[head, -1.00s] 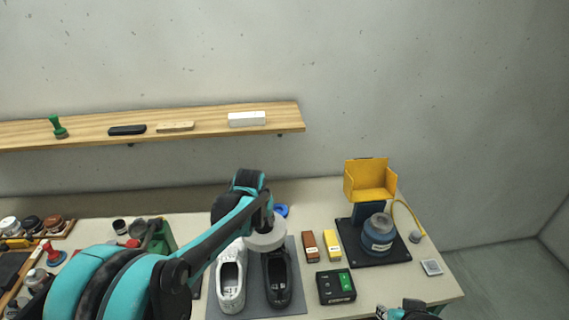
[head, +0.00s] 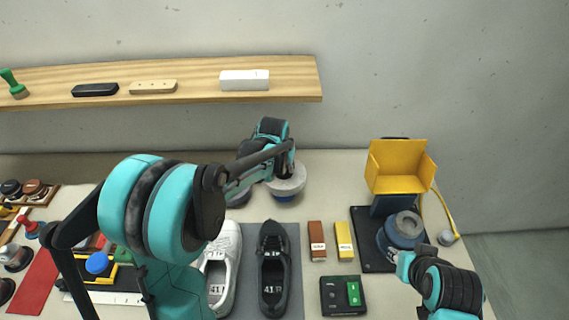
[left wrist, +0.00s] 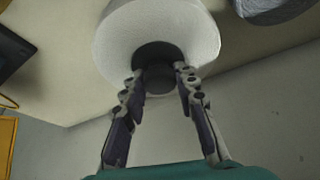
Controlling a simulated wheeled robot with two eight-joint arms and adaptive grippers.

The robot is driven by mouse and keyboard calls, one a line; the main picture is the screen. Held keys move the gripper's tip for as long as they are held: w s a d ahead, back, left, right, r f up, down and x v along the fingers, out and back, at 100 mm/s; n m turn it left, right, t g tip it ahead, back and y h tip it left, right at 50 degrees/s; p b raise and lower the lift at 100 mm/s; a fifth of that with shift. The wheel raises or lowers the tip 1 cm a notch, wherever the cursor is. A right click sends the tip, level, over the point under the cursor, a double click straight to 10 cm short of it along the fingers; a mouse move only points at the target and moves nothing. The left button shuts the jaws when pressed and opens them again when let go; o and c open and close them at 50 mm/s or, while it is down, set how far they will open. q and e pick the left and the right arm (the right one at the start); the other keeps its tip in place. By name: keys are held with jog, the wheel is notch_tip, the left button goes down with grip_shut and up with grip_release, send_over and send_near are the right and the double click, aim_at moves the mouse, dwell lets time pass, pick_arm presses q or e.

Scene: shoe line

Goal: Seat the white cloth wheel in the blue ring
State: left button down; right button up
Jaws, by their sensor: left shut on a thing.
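The white cloth wheel (head: 296,186) is at the back of the table, under my left gripper. It fills the top of the left wrist view (left wrist: 115,38), and my left gripper (left wrist: 159,71) is shut on its dark hub. A sliver of the blue ring (head: 286,198) shows below the wheel's front edge. The wheel covers the rest of the ring, and I cannot tell whether it is seated or just above it. My right gripper (head: 399,262) is by the blue-grey polishing machine at the right; its fingers are too small to judge.
A grey wheel on a blue base (head: 238,201) stands just left of the white wheel. A white shoe (head: 219,262) and a black shoe (head: 273,262) lie in front on a grey mat. Brown (head: 317,240) and yellow (head: 344,240) blocks and a switch box (head: 343,295) stand right.

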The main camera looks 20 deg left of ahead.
aim_at(283, 175)
pick_arm(q)
notch_tip(283, 175, down, 3)
jog(key=shift+w+f+b, duration=0.15)
jog(key=shift+b, duration=0.85)
jog(key=shift+f+b, duration=0.45)
jog(key=shift+f, duration=0.2)
jog(key=shift+f+b, duration=0.55)
jog(key=shift+f, duration=0.05)
jog(key=c, duration=1.5)
grip_release()
jog(key=shift+o, duration=0.2)
jog(key=shift+r, duration=0.1)
jog(key=shift+p+v, duration=4)
jog(key=shift+v, duration=1.55)
jog(key=shift+f, duration=0.2)
